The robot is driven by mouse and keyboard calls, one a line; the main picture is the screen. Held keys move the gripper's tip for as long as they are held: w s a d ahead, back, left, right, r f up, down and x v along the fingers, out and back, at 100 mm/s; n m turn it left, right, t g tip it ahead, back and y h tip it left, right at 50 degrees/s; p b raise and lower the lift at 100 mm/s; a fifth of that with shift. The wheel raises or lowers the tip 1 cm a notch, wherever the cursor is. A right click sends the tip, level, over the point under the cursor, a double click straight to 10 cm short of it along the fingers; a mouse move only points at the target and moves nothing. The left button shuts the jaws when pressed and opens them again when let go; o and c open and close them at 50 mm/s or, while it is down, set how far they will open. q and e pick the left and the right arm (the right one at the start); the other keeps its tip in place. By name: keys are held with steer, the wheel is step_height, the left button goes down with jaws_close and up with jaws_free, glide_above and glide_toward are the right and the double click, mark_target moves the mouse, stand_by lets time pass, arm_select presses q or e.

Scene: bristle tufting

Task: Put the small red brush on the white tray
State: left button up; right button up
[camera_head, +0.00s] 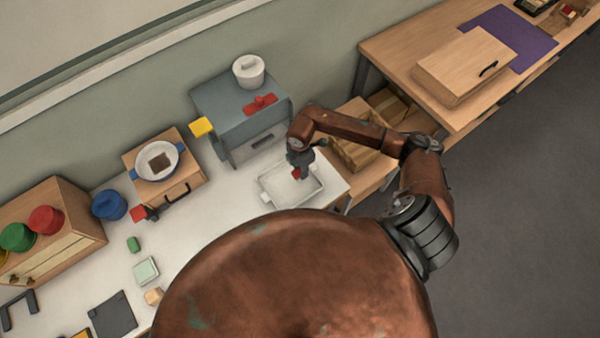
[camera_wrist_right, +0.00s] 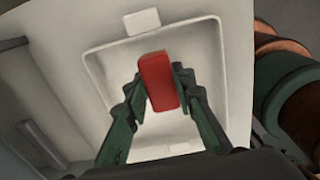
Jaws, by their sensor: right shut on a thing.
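The small red brush (camera_wrist_right: 158,82) shows in the right wrist view as a red block between the fingers of my right gripper (camera_wrist_right: 158,88). The gripper is shut on it. In the head view, my right gripper (camera_head: 299,168) is over the white tray (camera_head: 273,199), with a bit of the red brush (camera_head: 296,175) showing beneath it. The tray also shows in the right wrist view (camera_wrist_right: 97,62), behind the brush. I cannot tell whether the brush touches the tray floor. My left gripper is not in view.
A grey cabinet (camera_head: 228,103) with a white pot (camera_head: 249,70) and a red item (camera_head: 260,104) on top stands behind the tray. A wooden box (camera_head: 187,187) carries a blue-handled dish (camera_head: 145,174). Clear white counter lies left of the tray.

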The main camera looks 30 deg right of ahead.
steer(key=shift+w+f, duration=0.25)
steer(key=shift+f, duration=0.05)
steer(key=shift+f+p, duration=0.3)
steer(key=shift+f, duration=1.3)
steer(key=o, duration=1.1)
steer(key=shift+f, duration=0.15)
step_height(320, 180, up, 12)
steer(key=shift+r+b, duration=0.2)
steer(key=shift+b, duration=0.35)
